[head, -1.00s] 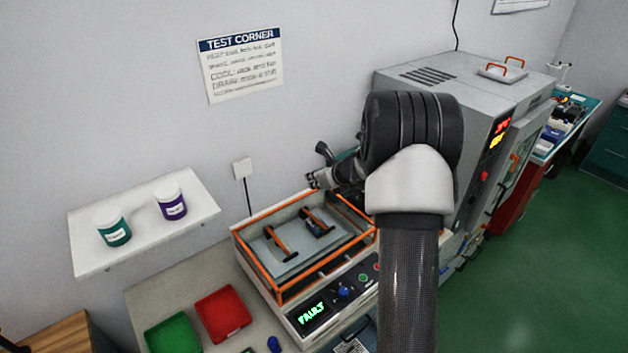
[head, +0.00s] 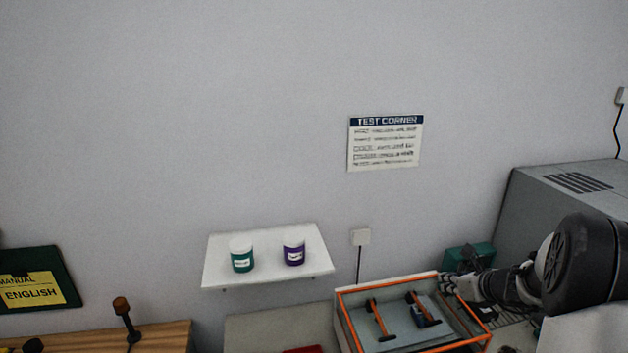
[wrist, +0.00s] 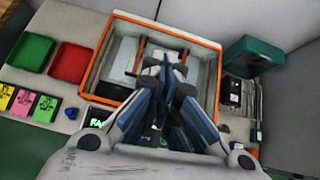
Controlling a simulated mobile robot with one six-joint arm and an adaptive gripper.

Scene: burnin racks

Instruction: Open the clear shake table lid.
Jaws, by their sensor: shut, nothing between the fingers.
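The shake table's clear lid, edged in orange (head: 388,282), lies over the table at the bottom right of the head view and looks closed. Two dark, orange-marked bars (head: 378,318) show through it on a grey plate. In the wrist view the orange edge (wrist: 97,68) frames the table behind my gripper. My gripper (head: 447,284) is at the lid's back right corner in the head view; I cannot tell whether it touches. In the wrist view my gripper (wrist: 165,66) is shut and empty, its fingers over the lid area. The lid's front is cut off in the head view.
A white wall shelf (head: 268,262) with a green jar (head: 241,255) and a purple jar (head: 293,252) is left of the table. A teal box (wrist: 250,62) stands right of it in the wrist view. Red (wrist: 70,63) and green (wrist: 32,50) trays lie left.

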